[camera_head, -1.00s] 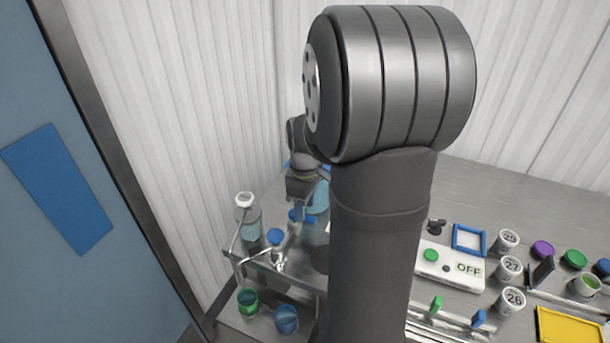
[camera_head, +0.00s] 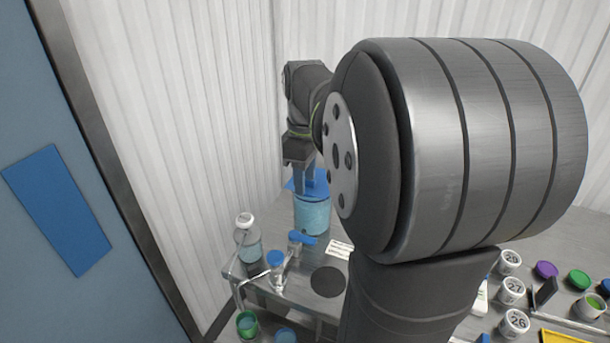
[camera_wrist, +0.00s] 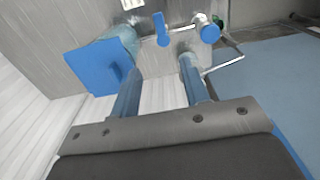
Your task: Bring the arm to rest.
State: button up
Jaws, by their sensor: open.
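My gripper (camera_head: 304,178) is at the left back of the metal bench, in front of or above a light-blue cylindrical container (camera_head: 312,215) with a flat blue square top (camera_head: 322,184). In the wrist view my gripper's two blue fingers (camera_wrist: 160,88) stand wide apart with nothing between them. The container's blue square top (camera_wrist: 95,65) lies beyond the left finger there. I cannot tell whether a finger touches it. My large arm joint hides the middle of the bench in the head view.
A clear bottle with a white cap (camera_head: 247,240), a blue-capped dispenser (camera_head: 276,262) and a blue tap-like piece (camera_head: 300,238) stand near the bench's left edge. Several numbered white cups (camera_head: 511,291) and colored lids (camera_head: 546,269) are at the right. A dark round disc (camera_head: 328,282) lies in front.

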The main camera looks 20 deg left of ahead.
aim_at(303, 240)
dwell(0.3)
notch_tip(303, 240, down, 18)
jog(key=shift+r, duration=0.25)
dwell(0.3)
notch_tip(303, 240, up, 17)
notch_tip(303, 240, down, 17)
jog(key=shift+f, duration=0.1)
jog(key=shift+s+m, duration=0.25)
jog(key=shift+m, duration=0.65)
jog(key=shift+s+m, duration=0.25)
jog(key=shift+m, duration=0.65)
